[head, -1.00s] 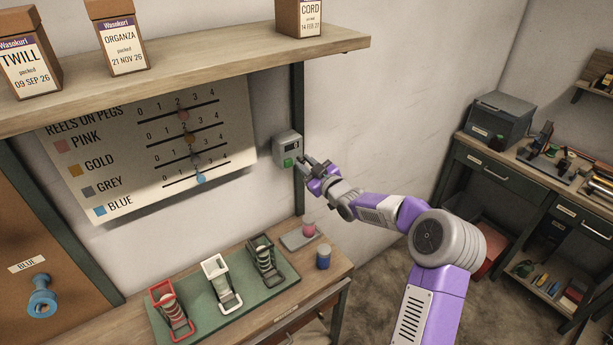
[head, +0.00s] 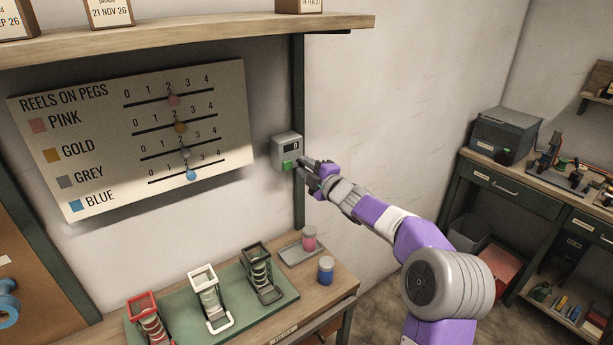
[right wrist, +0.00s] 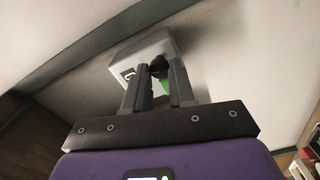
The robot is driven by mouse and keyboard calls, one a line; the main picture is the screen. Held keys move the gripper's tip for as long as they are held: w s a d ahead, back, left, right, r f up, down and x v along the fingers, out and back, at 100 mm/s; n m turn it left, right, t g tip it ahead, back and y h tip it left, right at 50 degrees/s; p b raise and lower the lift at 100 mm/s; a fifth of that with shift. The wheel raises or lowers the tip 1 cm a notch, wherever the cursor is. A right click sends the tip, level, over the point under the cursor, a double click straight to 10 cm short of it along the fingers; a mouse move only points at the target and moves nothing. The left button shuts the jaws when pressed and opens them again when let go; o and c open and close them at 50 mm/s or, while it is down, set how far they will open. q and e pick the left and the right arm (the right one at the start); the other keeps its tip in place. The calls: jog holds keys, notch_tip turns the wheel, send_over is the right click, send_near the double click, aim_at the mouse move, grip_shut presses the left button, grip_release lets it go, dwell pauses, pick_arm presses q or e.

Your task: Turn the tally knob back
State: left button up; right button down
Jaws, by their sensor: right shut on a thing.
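The tally counter (head: 287,150) is a small grey box on the green post, with a dark display and a green button (head: 287,165) on its front. In the right wrist view the box (right wrist: 128,70) lies just beyond the fingers. My right gripper (head: 302,164) is at the box's right side. In the right wrist view my right gripper (right wrist: 158,80) is shut on a small dark knob (right wrist: 158,67) on the box's side. The fingers partly hide the knob and the green button. The display's digit is too small to read surely. My left gripper is not in view.
A board of reel counts (head: 130,135) hangs left of the box. Below, a green mat (head: 178,320) holds red, white and black stands. A pink reel (head: 309,238) on a tray and a blue reel (head: 326,270) stand nearby. A shelf (head: 190,40) juts out above.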

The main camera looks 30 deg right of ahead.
jog(key=shift+f+n+b, duration=0.1)
jog(key=shift+n+b, duration=0.75)
jog(key=shift+n, duration=0.45)
jog(key=c, duration=1)
grip_release()
jog(key=s, duration=0.7)
jog(key=shift+s+d, duration=0.3)
